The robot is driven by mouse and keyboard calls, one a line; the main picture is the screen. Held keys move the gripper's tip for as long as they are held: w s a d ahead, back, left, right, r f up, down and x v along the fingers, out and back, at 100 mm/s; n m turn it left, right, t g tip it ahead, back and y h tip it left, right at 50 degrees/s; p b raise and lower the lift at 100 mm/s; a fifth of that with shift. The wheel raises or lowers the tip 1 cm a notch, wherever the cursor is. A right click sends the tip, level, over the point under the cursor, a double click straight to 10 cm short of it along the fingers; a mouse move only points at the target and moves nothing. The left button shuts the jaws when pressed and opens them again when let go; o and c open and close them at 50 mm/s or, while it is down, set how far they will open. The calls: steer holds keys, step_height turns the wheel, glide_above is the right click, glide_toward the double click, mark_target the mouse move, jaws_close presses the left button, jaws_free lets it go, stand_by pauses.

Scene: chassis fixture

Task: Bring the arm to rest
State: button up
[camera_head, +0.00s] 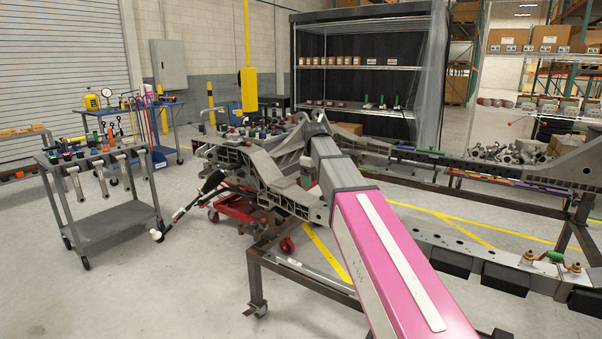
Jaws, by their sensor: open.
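A long pink and white link, which looks like part of my arm (395,262), reaches from the bottom edge up to the middle of the view. Grey boxy sections (340,170) follow at its far end, over the grey chassis structure. I cannot make out gripper jaws at the far end; they are hidden or out of view. No held object shows.
The chassis fixture (452,243) fills the middle and right. A grey cart (105,213) with tools stands at left, a blue cart (172,131) behind it. A shelf rack (350,68) stands at the back. The floor at lower left (150,300) is clear.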

steer(key=s+d+f+m, duration=0.3)
steer(key=s+d+f, duration=0.2)
steer(key=f, duration=0.6)
steer(key=s+d+f+m, duration=0.4)
steer(key=s+f, duration=0.6)
steer(key=f, duration=0.1)
steer(key=s+d+f+m, duration=0.3)
steer(key=s+d+f, duration=0.2)
steer(key=s+f, duration=0.3)
step_height(320, 180, down, 4)
steer(key=shift+d+r+m, duration=0.1)
steer(key=shift+d+m, duration=0.25)
steer(key=shift+m, duration=0.05)
